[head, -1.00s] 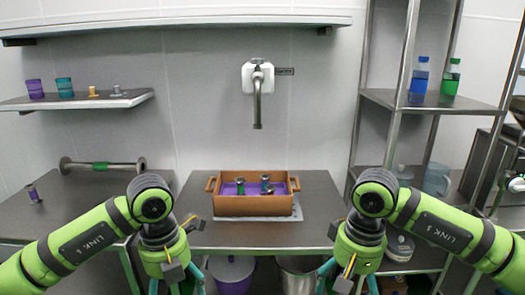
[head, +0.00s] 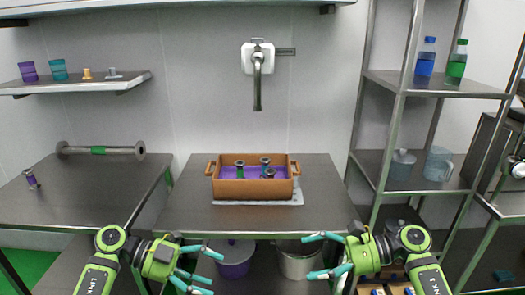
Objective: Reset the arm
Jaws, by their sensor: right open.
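My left gripper (head: 213,270) is low in the head view, left of centre, in front of the middle counter. Its teal fingers are spread and point right, with nothing between them. My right gripper (head: 307,257) faces it from the right of centre. Its teal fingers are apart and point left, also empty. Both green arms are low at the front, and neither gripper touches anything.
A metal rack (head: 385,165) stands right. The counter around the crate is clear.

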